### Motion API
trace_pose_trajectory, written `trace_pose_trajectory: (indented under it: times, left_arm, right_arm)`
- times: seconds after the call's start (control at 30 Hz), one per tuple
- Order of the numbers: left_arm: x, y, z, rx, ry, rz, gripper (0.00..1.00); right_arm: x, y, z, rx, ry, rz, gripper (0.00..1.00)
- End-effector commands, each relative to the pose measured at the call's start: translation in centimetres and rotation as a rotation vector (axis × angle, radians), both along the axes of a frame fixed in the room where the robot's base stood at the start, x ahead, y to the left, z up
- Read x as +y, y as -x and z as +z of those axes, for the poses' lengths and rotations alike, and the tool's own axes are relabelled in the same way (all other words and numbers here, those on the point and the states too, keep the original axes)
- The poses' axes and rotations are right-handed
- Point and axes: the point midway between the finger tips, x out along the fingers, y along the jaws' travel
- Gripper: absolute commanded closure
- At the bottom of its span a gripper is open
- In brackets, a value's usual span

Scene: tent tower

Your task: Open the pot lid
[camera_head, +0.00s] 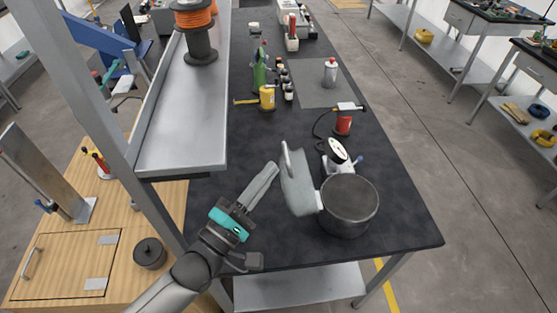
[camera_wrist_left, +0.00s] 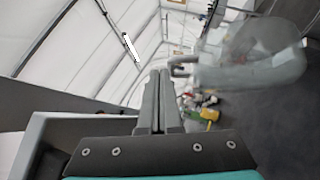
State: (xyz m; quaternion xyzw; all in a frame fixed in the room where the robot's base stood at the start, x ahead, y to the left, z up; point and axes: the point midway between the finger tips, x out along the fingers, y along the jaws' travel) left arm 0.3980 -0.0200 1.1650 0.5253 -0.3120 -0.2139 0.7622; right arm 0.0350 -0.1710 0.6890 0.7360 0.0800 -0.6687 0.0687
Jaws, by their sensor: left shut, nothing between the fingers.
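The dark grey pot (camera_head: 345,212) stands on the dark table, near its front right corner. Its lid (camera_head: 298,182) is tilted up to about upright at the pot's left side, so the pot's top is uncovered. A bar-like handle shows on the lid's upper left. My left gripper (camera_head: 268,172) is just left of the lid, with a small apparent gap, shut and empty. In the left wrist view the shut fingers (camera_wrist_left: 159,95) point away from the camera, and the lid (camera_wrist_left: 255,62) shows to their right. My right gripper is not in view.
A white device with a dark display (camera_head: 337,150) and a red can (camera_head: 344,122) stand behind the pot. Several bottles and a yellow can (camera_head: 267,97) stand farther back. A metal shelf (camera_head: 185,140) rises at the left. The table's front left is clear.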

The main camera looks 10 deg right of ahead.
Motion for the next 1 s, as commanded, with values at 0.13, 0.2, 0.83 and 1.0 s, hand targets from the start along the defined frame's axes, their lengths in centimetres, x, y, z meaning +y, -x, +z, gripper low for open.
trace_pose_trajectory:
  times: [0.13,0.2,0.83,1.0]
  left_arm:
    - [1.9,2.0,-0.4,0.001,-0.001,-0.001,1.00]
    - [2.6,2.6,-0.5,0.001,-0.002,0.001,1.00]
    - [2.4,3.4,-1.3,-0.016,-0.170,0.044,1.00]
    - [2.0,3.4,-3.2,-0.042,-0.491,0.096,1.00]
  right_arm:
    - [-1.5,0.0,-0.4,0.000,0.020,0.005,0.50]
    - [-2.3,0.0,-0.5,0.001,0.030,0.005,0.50]
    - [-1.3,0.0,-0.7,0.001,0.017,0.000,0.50]
    - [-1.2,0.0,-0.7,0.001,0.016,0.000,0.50]
